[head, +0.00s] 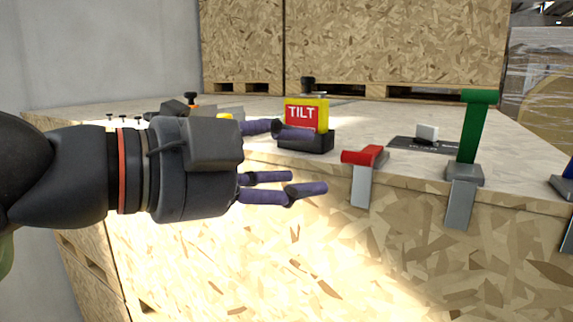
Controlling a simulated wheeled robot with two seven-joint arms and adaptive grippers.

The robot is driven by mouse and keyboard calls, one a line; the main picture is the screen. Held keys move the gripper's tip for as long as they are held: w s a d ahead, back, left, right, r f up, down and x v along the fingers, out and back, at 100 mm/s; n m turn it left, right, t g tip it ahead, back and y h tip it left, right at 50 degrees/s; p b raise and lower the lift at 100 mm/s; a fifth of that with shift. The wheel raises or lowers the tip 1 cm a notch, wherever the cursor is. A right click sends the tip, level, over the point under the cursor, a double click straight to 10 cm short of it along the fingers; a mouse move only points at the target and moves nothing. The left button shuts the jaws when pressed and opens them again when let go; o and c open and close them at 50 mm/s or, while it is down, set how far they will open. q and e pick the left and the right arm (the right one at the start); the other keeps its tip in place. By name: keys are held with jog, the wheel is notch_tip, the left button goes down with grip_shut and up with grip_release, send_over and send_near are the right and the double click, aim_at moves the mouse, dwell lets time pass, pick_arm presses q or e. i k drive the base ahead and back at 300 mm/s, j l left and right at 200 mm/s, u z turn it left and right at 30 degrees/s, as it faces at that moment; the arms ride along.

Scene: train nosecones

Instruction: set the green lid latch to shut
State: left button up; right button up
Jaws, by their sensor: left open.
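The green latch (472,125) stands at the right on the front edge of the wooden crate, on a grey bracket (461,200). Its handle points up, with a wide green crosspiece on top. My left gripper (302,162) comes in from the left, in front of the crate edge. Its purple fingers are spread, with nothing seen between them. It is well to the left of the green latch and apart from it. My right gripper does not show.
A red latch (364,157) lies low on the edge between my left gripper and the green latch. A red and yellow TILT block (306,116) sits behind the fingers. A blue latch (567,175) is cut off at the right.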

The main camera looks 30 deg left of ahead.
aim_at(478, 101)
jog(key=k+j, duration=0.3)
jog(key=k, duration=0.15)
jog(key=k+j, duration=0.35)
jog(key=k, duration=0.1)
